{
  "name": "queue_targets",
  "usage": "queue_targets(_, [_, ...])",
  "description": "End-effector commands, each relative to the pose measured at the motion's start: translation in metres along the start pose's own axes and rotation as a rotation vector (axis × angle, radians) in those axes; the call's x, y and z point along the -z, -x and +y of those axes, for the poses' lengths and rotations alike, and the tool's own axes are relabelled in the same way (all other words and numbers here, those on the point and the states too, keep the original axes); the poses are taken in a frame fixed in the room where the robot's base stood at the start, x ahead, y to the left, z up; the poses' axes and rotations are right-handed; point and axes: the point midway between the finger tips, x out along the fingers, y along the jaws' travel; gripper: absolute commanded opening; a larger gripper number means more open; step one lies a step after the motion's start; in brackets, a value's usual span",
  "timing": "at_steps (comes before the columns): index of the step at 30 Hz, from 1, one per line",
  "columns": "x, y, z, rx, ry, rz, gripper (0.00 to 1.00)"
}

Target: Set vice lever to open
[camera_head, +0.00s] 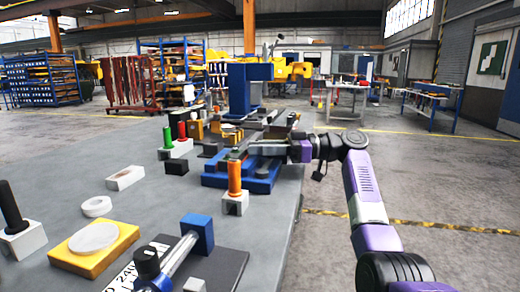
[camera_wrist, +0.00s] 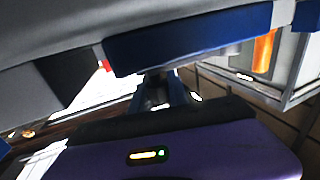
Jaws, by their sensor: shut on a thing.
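The vice (camera_head: 240,180) is a blue stepped base with grey metal jaws on top, near the table's right edge in the head view. My gripper (camera_head: 265,149) reaches in from the right over the top of the vice. It is shut on the vice lever, which is largely hidden by the fingers and the vice. In the wrist view the purple body of my gripper fills the bottom, and a blue part of the vice (camera_wrist: 190,38) crosses the top close by. I cannot make out the lever's exact angle.
An orange-handled piece on a white block (camera_head: 235,180) stands just in front of the vice; its orange handle (camera_wrist: 263,50) shows in the wrist view. A black-knobbed rod with a blue block (camera_head: 197,232) and a yellow block (camera_head: 95,262) lie nearer. Open floor lies to the right.

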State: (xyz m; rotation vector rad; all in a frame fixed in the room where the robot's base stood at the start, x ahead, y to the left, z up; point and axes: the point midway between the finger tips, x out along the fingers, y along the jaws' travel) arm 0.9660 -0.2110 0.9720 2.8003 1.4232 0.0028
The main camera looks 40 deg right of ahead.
Motion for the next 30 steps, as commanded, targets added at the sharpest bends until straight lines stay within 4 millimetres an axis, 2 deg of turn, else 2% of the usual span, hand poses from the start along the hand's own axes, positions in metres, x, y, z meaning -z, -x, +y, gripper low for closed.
queue_targets(6, [-0.003, -0.004, 0.000, 0.003, -0.003, -0.004, 0.00])
queue_targets(7, [-0.003, -0.004, 0.000, 0.002, -0.003, -0.004, 0.27])
queue_targets(9, [-0.002, -0.003, 0.000, 0.002, -0.003, -0.004, 0.41])
queue_targets(10, [-0.002, -0.003, 0.000, 0.002, -0.003, -0.004, 0.43])
queue_targets(20, [-0.001, 0.001, 0.000, -0.001, -0.001, -0.001, 0.43])
queue_targets(23, [0.000, 0.010, 0.001, -0.002, -0.002, -0.001, 0.43])
queue_targets(30, [0.000, 0.049, 0.001, -0.002, -0.003, -0.001, 0.43])
